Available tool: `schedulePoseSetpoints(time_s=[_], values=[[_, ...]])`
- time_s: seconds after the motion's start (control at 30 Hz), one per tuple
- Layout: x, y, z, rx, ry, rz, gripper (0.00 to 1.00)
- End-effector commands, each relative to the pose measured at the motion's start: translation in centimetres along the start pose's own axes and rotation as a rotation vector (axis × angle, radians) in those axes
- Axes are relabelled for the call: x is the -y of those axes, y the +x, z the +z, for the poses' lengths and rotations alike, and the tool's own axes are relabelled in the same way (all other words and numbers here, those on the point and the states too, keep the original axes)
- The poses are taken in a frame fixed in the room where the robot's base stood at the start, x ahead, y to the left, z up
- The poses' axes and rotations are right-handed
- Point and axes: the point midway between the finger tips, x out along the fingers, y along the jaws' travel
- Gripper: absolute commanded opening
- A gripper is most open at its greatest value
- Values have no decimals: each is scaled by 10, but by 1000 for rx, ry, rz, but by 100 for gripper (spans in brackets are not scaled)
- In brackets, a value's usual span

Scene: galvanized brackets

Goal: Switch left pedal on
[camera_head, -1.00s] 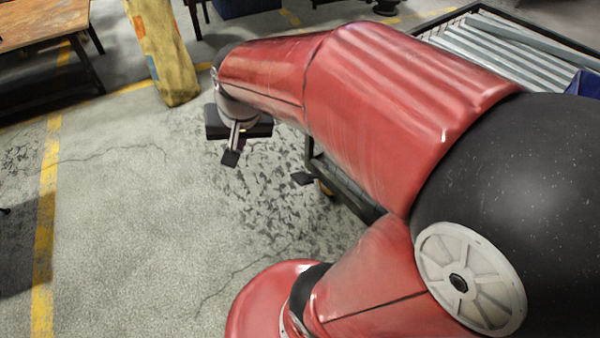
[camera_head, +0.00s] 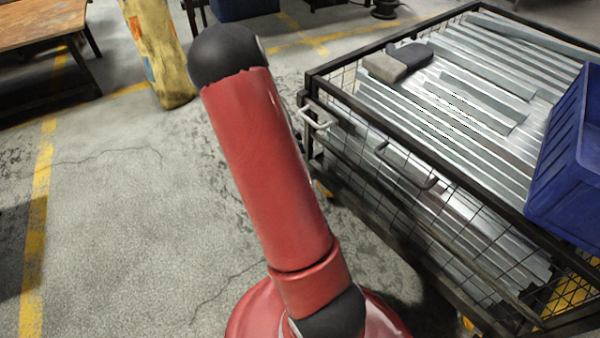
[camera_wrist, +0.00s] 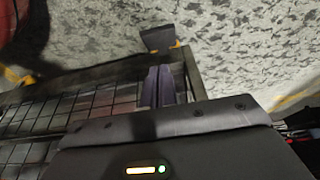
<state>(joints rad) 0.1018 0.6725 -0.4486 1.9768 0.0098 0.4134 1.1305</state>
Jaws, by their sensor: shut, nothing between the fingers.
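In the wrist view a dark flat pedal (camera_wrist: 157,38) juts out past the corner of the wire cart's frame, with yellow-orange caster parts beside it. My gripper (camera_wrist: 160,72) is shut and empty, its fingers pointing toward the pedal and overlapping the cart's corner in the picture. A gap shows between the fingertips and the pedal; I cannot tell their difference in height. In the head view my gripper is hidden behind my arm. There the pedal is hidden too; only a bit of yellow caster (camera_head: 323,188) shows at the cart's near left corner.
A yellow pillar (camera_head: 158,50) and a wooden table (camera_head: 40,25) stand at left. The floor between is clear.

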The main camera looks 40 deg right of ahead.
Motion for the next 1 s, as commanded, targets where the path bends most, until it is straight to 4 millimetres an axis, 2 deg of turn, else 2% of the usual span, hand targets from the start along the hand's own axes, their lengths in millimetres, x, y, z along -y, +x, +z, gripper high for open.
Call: schedulePoseSetpoints(time_s=[0.27, 0.37, 0.7, 0.83, 1.0], values=[[0, 5, 1, 1, -3, 1, 0], [-1, 17, 1, 1, -3, 4, 0], [-1, 78, 1, 2, -2, 3, 0], [0, 92, 1, 2, -4, 1, 0], [0, 99, 1, 2, -4, 0, 0]])
